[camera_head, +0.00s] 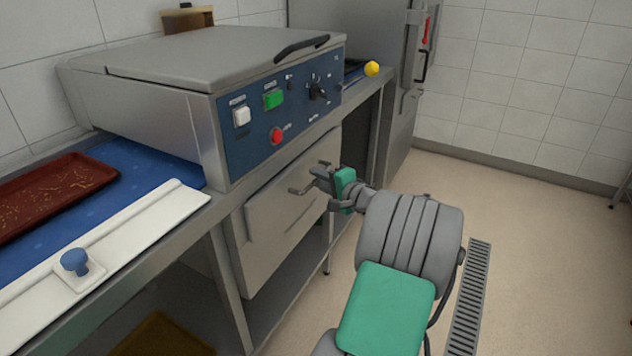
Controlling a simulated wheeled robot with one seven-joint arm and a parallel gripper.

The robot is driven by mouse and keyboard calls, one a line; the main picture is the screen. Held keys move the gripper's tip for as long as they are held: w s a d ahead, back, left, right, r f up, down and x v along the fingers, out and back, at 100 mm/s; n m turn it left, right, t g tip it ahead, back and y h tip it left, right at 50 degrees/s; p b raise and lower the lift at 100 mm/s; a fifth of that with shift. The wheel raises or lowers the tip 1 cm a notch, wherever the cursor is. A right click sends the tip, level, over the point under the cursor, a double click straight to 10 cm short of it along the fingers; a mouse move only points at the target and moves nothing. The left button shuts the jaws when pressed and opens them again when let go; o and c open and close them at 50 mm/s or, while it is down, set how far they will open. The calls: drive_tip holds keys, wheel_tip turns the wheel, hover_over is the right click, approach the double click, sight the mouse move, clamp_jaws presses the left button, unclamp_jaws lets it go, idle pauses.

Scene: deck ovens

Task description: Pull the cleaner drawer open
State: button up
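The cleaner drawer (282,222) appears to be the grey metal front under the counter, below the blue control panel. It looks shut or nearly so. Its bar handle (298,190) sticks out near the top of the front. My gripper (318,180) is at the right end of this handle, with its fingers at or very close to the bar. The fingers are small and overlap the handle, so I cannot tell whether they are closed on it. The far part of the handle is hidden behind the gripper.
A machine (200,60) with a blue control panel stands on the counter above the drawer. A dark red tray (55,190) and a white board with a blue knob (75,262) lie at the left. A lower shelf (290,290) is under the drawer. The floor (520,220) at the right is clear, with a drain grate (468,300).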

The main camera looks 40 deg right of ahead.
drive_tip(key=shift+c, duration=0.2)
drive_tip(key=shift+w+a, duration=0.1)
clamp_jaws()
idle(1.0)
